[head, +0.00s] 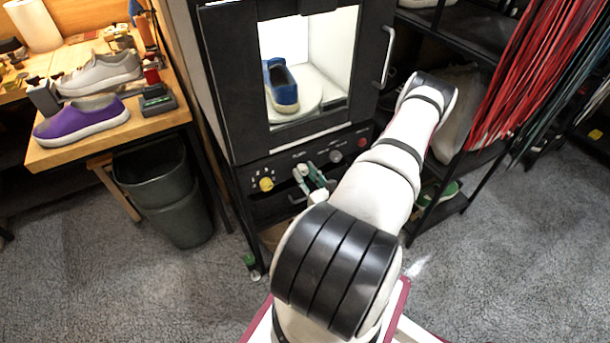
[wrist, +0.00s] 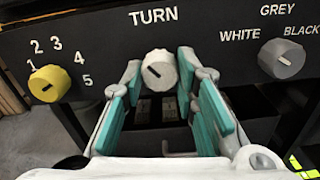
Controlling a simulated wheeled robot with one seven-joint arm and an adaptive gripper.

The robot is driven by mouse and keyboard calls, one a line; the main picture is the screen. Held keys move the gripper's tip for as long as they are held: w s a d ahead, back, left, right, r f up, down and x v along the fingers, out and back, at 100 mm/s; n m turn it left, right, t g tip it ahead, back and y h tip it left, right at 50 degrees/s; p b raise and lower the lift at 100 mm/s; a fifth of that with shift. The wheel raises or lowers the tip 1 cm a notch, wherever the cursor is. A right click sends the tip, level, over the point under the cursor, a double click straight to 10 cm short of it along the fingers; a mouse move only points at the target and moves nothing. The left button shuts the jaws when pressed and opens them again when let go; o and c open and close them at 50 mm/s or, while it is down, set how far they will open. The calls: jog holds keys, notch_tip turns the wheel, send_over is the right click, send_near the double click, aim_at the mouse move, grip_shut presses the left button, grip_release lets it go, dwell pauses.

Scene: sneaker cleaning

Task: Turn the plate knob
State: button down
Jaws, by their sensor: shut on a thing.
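The knob under the word TURN is white and round with a dark pointer slot; I take it as the plate knob (wrist: 158,72). My gripper (wrist: 160,70) has its two teal-padded fingers on either side of this knob, shut on it. In the head view my gripper (head: 309,176) reaches the middle of the black cabinet's control panel. Behind the cabinet's window, a blue shoe (head: 284,88) rests on a round pale plate (head: 309,94).
A yellow knob (wrist: 48,83) numbered 1 to 5 sits left on the panel. A grey knob (wrist: 281,58) marked WHITE, GREY, BLACK sits right, and a red button (head: 361,142) lies beyond it. A bin (head: 188,215) and a bench (head: 165,122) with shoes stand left.

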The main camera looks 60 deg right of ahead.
jog(key=shift+f+n, duration=0.1)
jog(key=shift+n, duration=0.5)
jog(key=c, duration=1.3)
grip_release()
jog(key=v, duration=1.2)
jog(key=shift+w, duration=0.1)
